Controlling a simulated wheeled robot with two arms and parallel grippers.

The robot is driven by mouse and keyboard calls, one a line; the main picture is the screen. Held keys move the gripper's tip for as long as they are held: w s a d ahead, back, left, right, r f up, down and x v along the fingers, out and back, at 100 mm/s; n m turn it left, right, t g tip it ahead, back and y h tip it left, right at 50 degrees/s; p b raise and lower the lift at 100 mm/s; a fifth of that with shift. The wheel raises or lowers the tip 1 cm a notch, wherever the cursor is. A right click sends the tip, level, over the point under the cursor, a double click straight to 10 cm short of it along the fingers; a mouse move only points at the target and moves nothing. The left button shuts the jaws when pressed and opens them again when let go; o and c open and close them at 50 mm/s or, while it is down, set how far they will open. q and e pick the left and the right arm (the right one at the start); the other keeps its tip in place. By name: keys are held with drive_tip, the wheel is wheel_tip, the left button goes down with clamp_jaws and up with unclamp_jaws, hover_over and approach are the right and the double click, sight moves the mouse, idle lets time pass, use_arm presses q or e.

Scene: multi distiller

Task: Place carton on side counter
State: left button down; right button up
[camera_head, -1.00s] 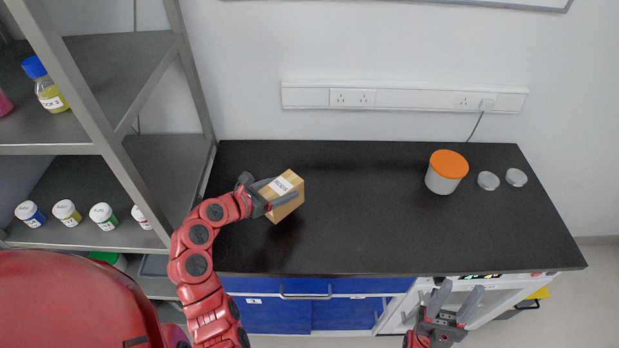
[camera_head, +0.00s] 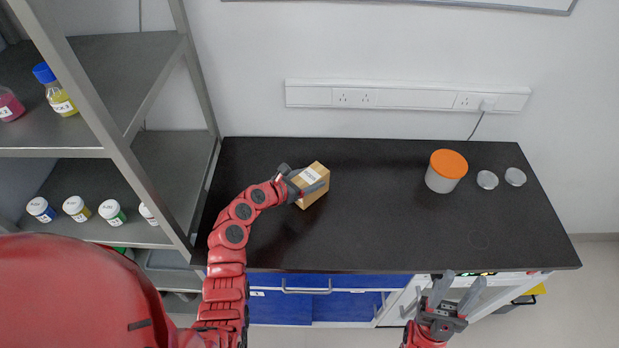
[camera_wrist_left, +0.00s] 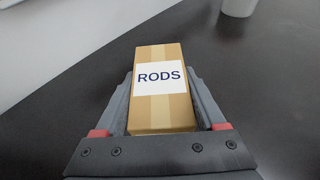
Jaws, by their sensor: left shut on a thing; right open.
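A brown carton (camera_head: 311,186) with a white label is held over the left part of the black side counter (camera_head: 370,225). My left gripper (camera_head: 303,187) is shut on the carton, one finger on each side. In the left wrist view the carton (camera_wrist_left: 160,108) sits between the two fingers, its label reading "RODS". Whether its underside touches the counter is hard to tell. My right gripper (camera_head: 454,296) is open and empty, in front of the counter's front edge at the lower right.
A white tub with an orange lid (camera_head: 445,172) stands at the counter's right, beside two small clear discs (camera_head: 487,180). A metal shelf rack (camera_head: 120,150) with several bottles and jars stands at the left. The counter's middle is clear.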

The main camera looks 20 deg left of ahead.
use_arm(q)
drive_tip(key=shift+f, duration=0.15)
unclamp_jaws()
